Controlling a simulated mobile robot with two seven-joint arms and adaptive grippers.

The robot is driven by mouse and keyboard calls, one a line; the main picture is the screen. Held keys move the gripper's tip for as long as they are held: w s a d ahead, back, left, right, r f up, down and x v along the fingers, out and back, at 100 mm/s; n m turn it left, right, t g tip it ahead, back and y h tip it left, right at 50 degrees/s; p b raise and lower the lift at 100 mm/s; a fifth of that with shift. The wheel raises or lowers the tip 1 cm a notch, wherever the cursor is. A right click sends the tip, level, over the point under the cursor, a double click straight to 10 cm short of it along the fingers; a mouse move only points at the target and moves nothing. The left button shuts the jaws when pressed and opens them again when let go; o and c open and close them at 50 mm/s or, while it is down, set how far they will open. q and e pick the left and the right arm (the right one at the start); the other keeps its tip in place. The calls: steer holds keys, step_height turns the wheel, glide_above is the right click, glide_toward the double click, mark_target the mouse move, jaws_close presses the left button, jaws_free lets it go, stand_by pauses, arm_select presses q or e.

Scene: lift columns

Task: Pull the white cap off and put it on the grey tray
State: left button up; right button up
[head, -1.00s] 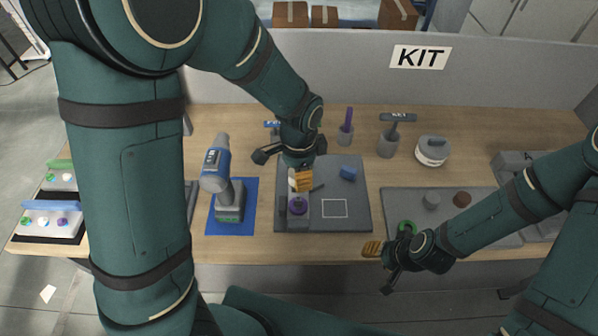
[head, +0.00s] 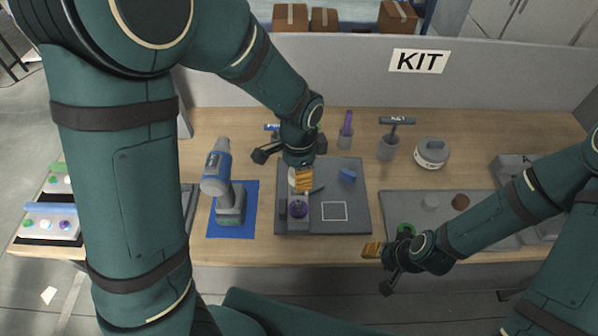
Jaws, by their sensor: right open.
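A small white piece (head: 292,176), probably the white cap, shows beside the orange fingers of my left gripper (head: 303,181). The gripper and wrist hide most of it. It seems to sit at the far end of a grey block with a purple round part (head: 298,209) at its near end. I cannot tell whether the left fingers touch or hold the piece. My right gripper (head: 372,250) is open and empty at the table's front edge, by the near left corner of a grey tray (head: 480,236). That tray holds a green ring and several round parts.
A dark grey board (head: 350,222) with a white outlined square and a blue piece (head: 347,176) lies mid-table. A blue drill (head: 217,172) stands on a blue mat at left. Tool cups (head: 388,148) and a round grey container (head: 432,153) stand behind, before the KIT panel.

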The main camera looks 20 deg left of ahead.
arm_select(q)
steer(key=shift+r, duration=1.95)
